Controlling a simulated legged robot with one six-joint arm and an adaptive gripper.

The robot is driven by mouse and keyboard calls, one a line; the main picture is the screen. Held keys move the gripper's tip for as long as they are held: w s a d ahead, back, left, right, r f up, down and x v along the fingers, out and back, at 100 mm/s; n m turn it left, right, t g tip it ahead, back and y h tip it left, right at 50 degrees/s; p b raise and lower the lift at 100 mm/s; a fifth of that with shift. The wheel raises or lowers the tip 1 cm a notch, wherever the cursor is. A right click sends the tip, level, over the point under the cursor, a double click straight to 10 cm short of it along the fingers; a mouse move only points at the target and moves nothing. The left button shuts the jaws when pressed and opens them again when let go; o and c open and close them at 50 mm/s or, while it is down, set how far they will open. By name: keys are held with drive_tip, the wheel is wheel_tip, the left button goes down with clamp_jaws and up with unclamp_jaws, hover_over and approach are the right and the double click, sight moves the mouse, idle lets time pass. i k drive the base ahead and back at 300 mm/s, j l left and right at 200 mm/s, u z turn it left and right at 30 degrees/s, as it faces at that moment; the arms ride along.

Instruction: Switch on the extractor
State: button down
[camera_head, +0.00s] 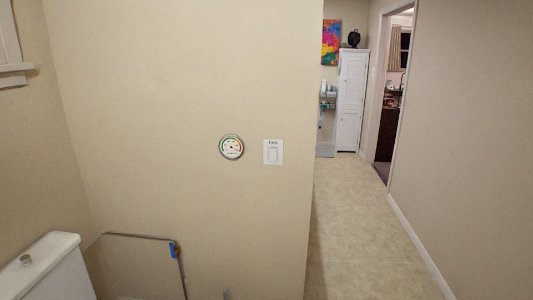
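A white rectangular wall switch (273,152) is on the beige wall, close to its right-hand corner. It has a single rocker and a small dark label above it, which is too small to read for sure. I cannot tell from here whether the rocker is on or off. No extractor fan is visible. My gripper is not clearly in view; only a small grey tip shows at the bottom edge, and I cannot tell what it belongs to.
A round dial gauge (231,147) hangs just left of the switch. A white toilet tank (50,268) stands at lower left, beside a thin grey rail (140,237) with a blue tag. Right of the wall corner, a clear corridor floor (362,235) leads to a white cabinet (351,100).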

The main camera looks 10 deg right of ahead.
sight(272, 151)
drive_tip(key=i+l, duration=0.15)
drive_tip(key=i, duration=0.3)
drive_tip(key=i+l+u, duration=0.1)
drive_tip(key=i, duration=0.4)
drive_tip(key=i+l, duration=0.2)
drive_tip(key=i, duration=0.25)
drive_tip(key=u, duration=0.05)
